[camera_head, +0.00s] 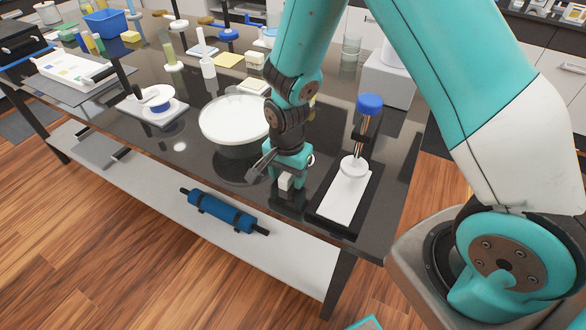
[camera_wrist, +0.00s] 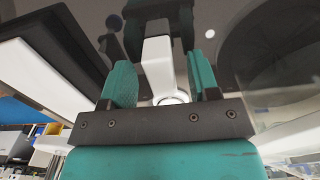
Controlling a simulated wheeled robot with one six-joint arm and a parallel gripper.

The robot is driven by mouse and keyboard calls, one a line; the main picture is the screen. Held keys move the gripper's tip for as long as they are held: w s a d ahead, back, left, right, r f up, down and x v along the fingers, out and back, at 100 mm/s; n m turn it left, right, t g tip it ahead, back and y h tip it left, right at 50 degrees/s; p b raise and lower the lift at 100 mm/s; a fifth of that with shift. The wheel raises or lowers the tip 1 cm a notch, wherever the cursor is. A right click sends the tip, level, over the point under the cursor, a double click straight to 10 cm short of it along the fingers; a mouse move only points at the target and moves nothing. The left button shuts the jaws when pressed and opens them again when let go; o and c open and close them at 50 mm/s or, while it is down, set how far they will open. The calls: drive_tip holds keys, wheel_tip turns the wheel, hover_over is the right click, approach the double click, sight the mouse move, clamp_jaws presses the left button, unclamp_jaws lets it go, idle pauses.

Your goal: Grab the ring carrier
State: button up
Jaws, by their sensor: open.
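A small white piece (camera_head: 285,182), which looks like the ring carrier, is at my gripper near the front edge of the dark table. In the wrist view its white bar (camera_wrist: 158,66) lies between the two teal fingers, with a pale ring (camera_wrist: 172,99) partly showing at its near end. My gripper (camera_wrist: 161,78) is open, one finger on each side of the bar, with a visible gap at the right finger. In the head view my gripper (camera_head: 288,172) points down at the table and hides part of the piece.
A black-framed stand with a white plate (camera_head: 345,192) and a blue-topped post (camera_head: 369,104) is close on the right. A large round white-topped vessel (camera_head: 234,119) is close on the left. A blue roll (camera_head: 222,212) lies on the lower shelf.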

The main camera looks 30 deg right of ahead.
drive_tip(key=c, duration=1)
drive_tip(key=shift+r, duration=0.1)
